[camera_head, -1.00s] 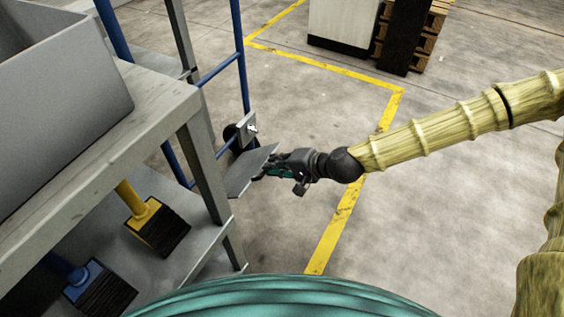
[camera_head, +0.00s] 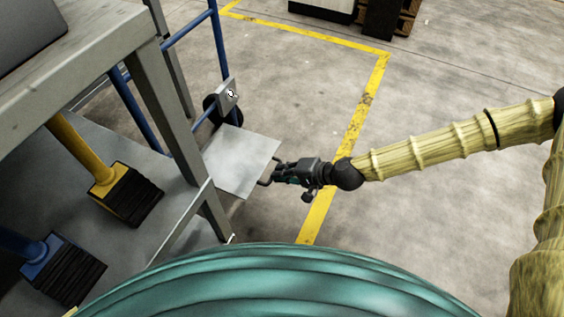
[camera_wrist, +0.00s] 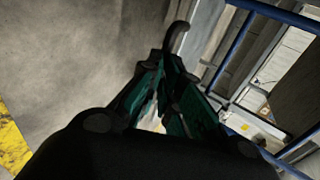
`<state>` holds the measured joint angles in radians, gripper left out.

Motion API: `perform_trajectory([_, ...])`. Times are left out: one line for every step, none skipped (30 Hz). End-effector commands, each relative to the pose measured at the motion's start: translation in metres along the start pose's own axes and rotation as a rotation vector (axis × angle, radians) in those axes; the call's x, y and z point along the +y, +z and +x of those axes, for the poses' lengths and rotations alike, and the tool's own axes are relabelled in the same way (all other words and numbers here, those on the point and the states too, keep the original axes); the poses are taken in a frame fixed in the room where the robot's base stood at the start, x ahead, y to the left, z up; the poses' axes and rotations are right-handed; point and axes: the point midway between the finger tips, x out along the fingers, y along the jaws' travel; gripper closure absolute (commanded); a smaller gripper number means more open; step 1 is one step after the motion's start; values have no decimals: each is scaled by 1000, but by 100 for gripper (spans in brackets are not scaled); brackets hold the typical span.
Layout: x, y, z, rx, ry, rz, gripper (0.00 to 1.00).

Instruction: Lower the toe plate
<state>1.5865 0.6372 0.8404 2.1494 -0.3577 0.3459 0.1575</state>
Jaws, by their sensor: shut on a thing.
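The toe plate (camera_head: 240,160) is a flat, light grey square at the foot of the blue hand truck (camera_head: 222,62). In the head view its broad face shows, lying close to level. My gripper (camera_head: 274,175) is at the plate's right edge, shut on a small dark handle (camera_head: 264,182) there. In the wrist view the dark curved handle (camera_wrist: 179,36) rises beyond my green fingers (camera_wrist: 172,92). The fingers hide the grip point itself. Whether the plate touches the floor cannot be told.
A grey metal shelf (camera_head: 152,60) stands close on the left, with yellow (camera_head: 105,185) and blue-handled (camera_head: 38,258) brushes on its lower level. A black wheel (camera_head: 221,104) is beside the plate. Open floor with a yellow line (camera_head: 352,125) lies to the right.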

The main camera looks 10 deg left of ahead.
Motion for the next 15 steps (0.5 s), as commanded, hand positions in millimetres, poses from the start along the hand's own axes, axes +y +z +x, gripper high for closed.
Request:
perform_trajectory([5,2,7,-4,-6,-2,100])
perform_trajectory([-1,1,4,-3,-7,-5,96])
perform_trajectory([-2,1,3,-3,-7,-4,89])
perform_trajectory([-1,1,3,-2,-6,-3,83])
perform_trajectory([0,1,2,-1,-6,-3,81])
perform_trajectory([0,0,2,0,-5,-2,81])
perform_trajectory([1,0,1,1,-5,-1,81])
perform_trajectory([1,0,1,1,-5,-1,81])
perform_trajectory([2,0,1,2,-4,0,81])
perform_trajectory([2,0,0,2,-4,0,81])
perform_trajectory([2,0,0,2,-4,0,81])
perform_trajectory([2,0,0,3,-4,0,81])
perform_trajectory([2,0,0,3,-4,0,81])
perform_trajectory([2,0,0,3,-4,0,81])
perform_trajectory([2,-1,-1,3,-4,0,81])
